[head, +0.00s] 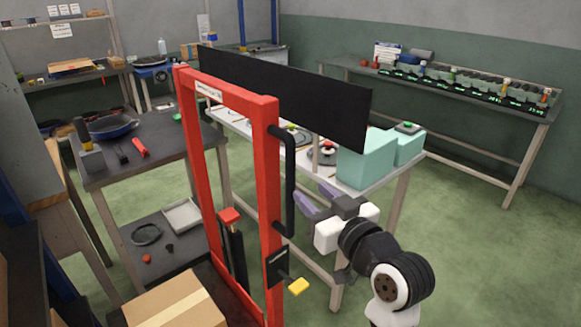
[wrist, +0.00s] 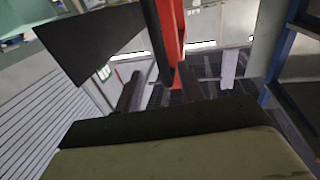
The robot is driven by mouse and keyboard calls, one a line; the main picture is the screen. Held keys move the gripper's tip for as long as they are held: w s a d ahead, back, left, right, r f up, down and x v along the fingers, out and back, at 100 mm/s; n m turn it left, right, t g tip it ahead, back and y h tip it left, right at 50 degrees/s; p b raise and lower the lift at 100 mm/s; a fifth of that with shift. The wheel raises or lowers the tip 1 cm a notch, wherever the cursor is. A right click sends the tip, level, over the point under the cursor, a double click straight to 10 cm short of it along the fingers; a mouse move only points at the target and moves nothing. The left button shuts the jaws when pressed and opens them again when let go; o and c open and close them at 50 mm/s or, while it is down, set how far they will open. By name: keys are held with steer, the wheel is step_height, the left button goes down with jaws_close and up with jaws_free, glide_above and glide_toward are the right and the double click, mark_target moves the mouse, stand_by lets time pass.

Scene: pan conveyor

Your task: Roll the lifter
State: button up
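The lifter (head: 267,190) is a tall red frame with a black bar handle (head: 290,185) on its right post. A cardboard box (head: 175,305) sits low in front of it, partly cut off; its support is hidden. My gripper (head: 309,197) is open and empty, just right of the handle, with its fingers pointing at the post. In the wrist view the red post (wrist: 175,40) and the black handle (wrist: 155,40) show ahead, between the directions of the two separated fingers (wrist: 166,80). I see no contact, and the exact gap is unclear.
A dark panel (head: 290,95) spans behind the frame top. A workbench (head: 375,182) with teal boxes (head: 366,158) stands behind my gripper. A dark table (head: 160,150) with a pan (head: 110,127) is left. Green floor (head: 470,250) is open at right.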

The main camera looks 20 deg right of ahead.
mark_target(293, 175)
steer(key=w, duration=0.3)
steer(key=w+a+p, duration=0.1)
steer(key=w, duration=0.2)
steer(key=w+p, duration=0.1)
steer(key=w, duration=0.2)
steer(key=shift+w+a, duration=0.25)
steer(key=shift+w, duration=0.05)
steer(key=shift+c, duration=0.2)
jaws_close()
